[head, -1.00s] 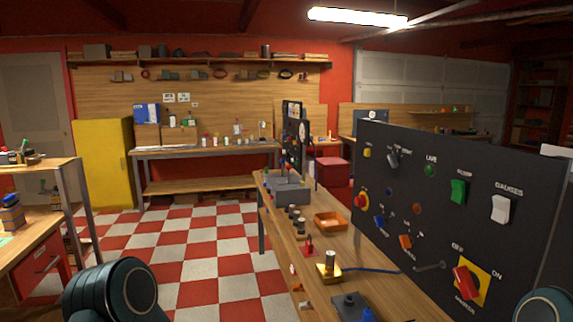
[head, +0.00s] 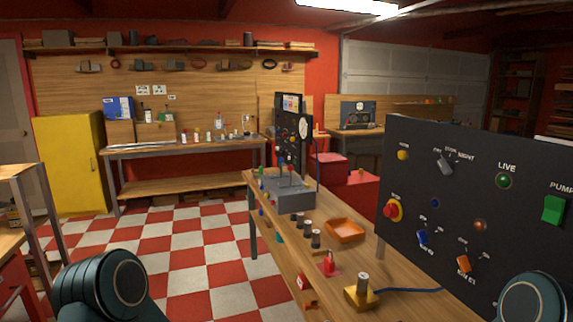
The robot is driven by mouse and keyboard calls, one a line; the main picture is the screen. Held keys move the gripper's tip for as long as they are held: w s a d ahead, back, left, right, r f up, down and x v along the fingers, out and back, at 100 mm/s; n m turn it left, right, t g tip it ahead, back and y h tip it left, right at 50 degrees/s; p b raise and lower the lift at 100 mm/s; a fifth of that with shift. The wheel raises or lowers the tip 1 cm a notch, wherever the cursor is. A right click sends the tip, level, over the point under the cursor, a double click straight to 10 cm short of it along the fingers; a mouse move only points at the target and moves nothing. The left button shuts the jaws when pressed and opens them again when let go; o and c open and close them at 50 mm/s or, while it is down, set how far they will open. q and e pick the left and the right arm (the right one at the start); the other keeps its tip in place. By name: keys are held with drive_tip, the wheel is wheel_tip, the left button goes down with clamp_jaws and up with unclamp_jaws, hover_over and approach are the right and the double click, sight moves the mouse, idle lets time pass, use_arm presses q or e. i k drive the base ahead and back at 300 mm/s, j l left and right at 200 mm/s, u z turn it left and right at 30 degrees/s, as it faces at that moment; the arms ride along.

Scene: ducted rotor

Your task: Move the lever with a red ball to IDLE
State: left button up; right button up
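A grey box (head: 289,196) stands on the wooden bench, towards its far end. Thin levers seem to rise from it, and a small red spot (head: 291,168) shows above it; it is too small to tell whether this is the lever's red ball. No IDLE label can be read. Only dark teal rounded links of my arms show, at the bottom left and bottom right. Neither gripper is in view.
The wooden bench (head: 330,262) carries an orange tray (head: 345,230), a red switch (head: 328,264) and a yellow-based knob (head: 362,292). A black switch panel (head: 460,215) stands at the right. Checkered floor (head: 190,255) is open left of the bench.

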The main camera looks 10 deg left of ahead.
sight(291, 167)
drive_tip(key=i+j, duration=0.25)
drive_tip(key=j, duration=0.15)
drive_tip(key=i+j+z, duration=0.1)
drive_tip(key=i+j, duration=0.15)
drive_tip(key=j, duration=0.15)
drive_tip(key=i+j, duration=0.2)
drive_tip(key=j, duration=0.25)
drive_tip(key=i+j, duration=0.15)
drive_tip(key=i, duration=0.2)
drive_tip(key=i+j, duration=0.2)
drive_tip(key=i, duration=0.15)
